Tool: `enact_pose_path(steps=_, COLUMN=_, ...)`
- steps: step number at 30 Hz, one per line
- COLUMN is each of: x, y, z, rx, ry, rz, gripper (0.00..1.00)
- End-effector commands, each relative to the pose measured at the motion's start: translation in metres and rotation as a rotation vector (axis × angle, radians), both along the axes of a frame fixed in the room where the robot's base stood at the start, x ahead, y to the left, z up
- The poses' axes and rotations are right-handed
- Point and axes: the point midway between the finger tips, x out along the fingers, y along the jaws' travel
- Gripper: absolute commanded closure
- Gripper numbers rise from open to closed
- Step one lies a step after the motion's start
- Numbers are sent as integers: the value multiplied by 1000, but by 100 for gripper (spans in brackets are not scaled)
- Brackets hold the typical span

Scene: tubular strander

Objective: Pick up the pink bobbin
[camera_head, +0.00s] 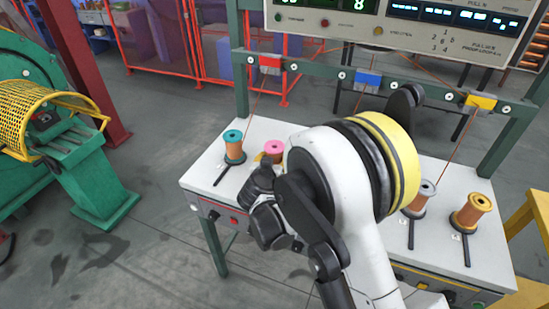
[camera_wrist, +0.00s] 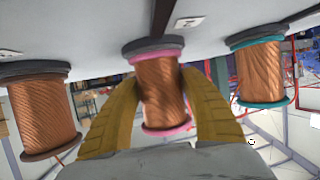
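The pink bobbin (camera_head: 274,148) stands upright on the white table, its copper winding partly hidden by my gripper in the head view. In the wrist view the pink bobbin (camera_wrist: 162,90) is in the middle, pink flange nearest the camera and dark base at the table. My gripper (camera_wrist: 161,85) has one yellow finger on each side of the winding, and both fingertips appear to press against it. In the head view my gripper (camera_head: 262,168) reaches in from the front, with a yellow fingertip at the bobbin's left side.
A teal-topped bobbin (camera_head: 233,146) stands close to the left of the pink one. A grey-topped bobbin (camera_head: 420,198) and a brown bobbin (camera_head: 472,211) stand at the right of the table (camera_head: 215,178). A panel frame (camera_head: 390,80) with coloured clips crosses behind. A green machine (camera_head: 95,180) is far left.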

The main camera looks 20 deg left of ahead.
Motion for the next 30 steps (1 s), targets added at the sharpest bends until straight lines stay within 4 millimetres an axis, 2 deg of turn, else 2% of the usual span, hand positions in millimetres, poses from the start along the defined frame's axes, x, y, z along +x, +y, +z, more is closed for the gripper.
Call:
enact_pose_path(steps=1, x=0, y=0, z=0, rx=0, ry=0, rz=0, gripper=67)
enact_pose_path(steps=3, x=0, y=0, z=0, rx=0, ry=0, rz=0, gripper=89)
enact_pose_path(steps=4, x=0, y=0, z=0, rx=0, ry=0, rz=0, gripper=90)
enact_pose_path(steps=14, x=0, y=0, z=5, rx=0, ry=-1, rz=0, gripper=90)
enact_pose_path(steps=17, x=0, y=0, z=13, rx=-1, ry=-1, rz=0, gripper=90)
enact_pose_path(steps=23, x=0, y=0, z=44, rx=-1, ry=-1, rz=0, gripper=90)
enact_pose_path(steps=30, x=-15, y=-42, z=70, rx=1, ry=-1, rz=-1, gripper=90)
